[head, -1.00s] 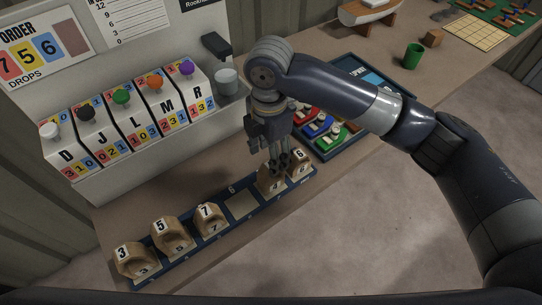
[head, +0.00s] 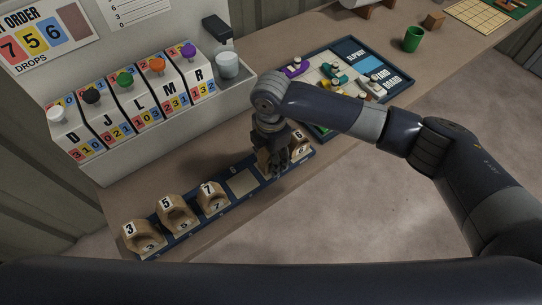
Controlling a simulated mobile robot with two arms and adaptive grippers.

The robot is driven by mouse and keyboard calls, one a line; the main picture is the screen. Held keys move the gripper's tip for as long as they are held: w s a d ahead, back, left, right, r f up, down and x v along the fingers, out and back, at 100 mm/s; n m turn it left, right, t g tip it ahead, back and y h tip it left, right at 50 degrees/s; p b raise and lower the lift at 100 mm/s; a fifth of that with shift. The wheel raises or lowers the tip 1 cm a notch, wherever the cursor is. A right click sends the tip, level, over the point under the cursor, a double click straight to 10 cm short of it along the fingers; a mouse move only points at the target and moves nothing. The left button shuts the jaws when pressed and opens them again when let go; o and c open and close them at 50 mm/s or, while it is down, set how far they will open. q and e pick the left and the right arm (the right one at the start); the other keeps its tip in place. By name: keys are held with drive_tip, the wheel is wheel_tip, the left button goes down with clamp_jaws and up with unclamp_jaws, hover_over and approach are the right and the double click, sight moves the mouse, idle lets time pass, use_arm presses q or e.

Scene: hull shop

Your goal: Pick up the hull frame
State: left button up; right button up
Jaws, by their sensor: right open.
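The hull frames are small tan wooden arches with number tags, standing on a long dark blue rack (head: 192,229). Frames tagged 3 (head: 141,236), 5 (head: 174,212) and 7 (head: 211,196) stand at its left. An empty pale slot (head: 243,183) follows. Right of it, another frame (head: 263,160) is mostly hidden behind my right gripper, and its tag cannot be read. A frame tagged 6 (head: 299,141) stands at the right end. My right gripper (head: 279,169) points down, open, with its fingers at the partly hidden frame; contact cannot be told. My left gripper is not in view.
A grey cabinet with lettered dispensers (head: 132,97) stands behind the rack. A dark tray (head: 345,62) with coloured pieces lies beyond my right arm. A green cup (head: 413,38) and a wooden block (head: 433,20) stand farther right. Bench around the rack's front is narrow.

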drive_tip(key=c, duration=1.2)
drive_tip(key=shift+r, duration=0.55)
wheel_tip(320, 180, up, 3)
drive_tip(key=shift+f+b, duration=0.2)
drive_tip(key=shift+b, duration=0.45)
use_arm(q)
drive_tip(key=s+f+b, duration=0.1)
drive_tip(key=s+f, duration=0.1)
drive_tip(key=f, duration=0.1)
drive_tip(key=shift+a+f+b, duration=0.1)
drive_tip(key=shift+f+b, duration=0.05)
drive_tip(key=shift+b, duration=0.25)
use_arm(e)
drive_tip(key=s+d+r, duration=0.1)
drive_tip(key=s+d, duration=0.2)
drive_tip(key=s, duration=1.2)
drive_tip(key=shift+s+r, duration=0.15)
drive_tip(key=shift+s, duration=0.25)
